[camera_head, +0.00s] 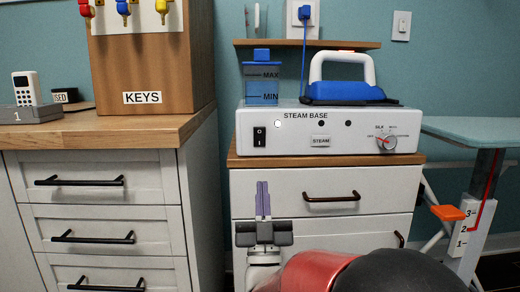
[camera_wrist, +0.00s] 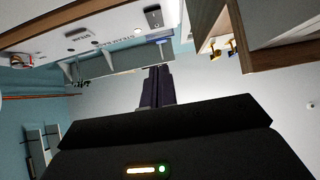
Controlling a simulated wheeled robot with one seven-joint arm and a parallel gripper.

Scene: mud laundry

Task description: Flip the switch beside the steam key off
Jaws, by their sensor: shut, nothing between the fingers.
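The black rocker switch (camera_head: 260,136) is on the left of the white steam base's (camera_head: 370,144) front panel. The steam key (camera_head: 320,140), a pale button marked STEAM, is to its right. A small round white light (camera_head: 278,125) sits between them. Which side of the rocker is pressed is too small to tell. My gripper (camera_head: 262,184) is shut and empty, fingers pointing up, below the switch and in front of the drawer, apart from the panel. In the wrist view the panel looks upside down, with the switch (camera_wrist: 153,17) above my shut fingertips (camera_wrist: 157,70).
An iron (camera_head: 343,85) rests on the base beside a blue water tank (camera_head: 261,84). A temperature dial (camera_head: 386,140) is at the panel's right. A wall switch (camera_head: 401,26) is higher up. The wooden KEYS box (camera_head: 148,65) stands left; drawer handles (camera_head: 331,197) project below.

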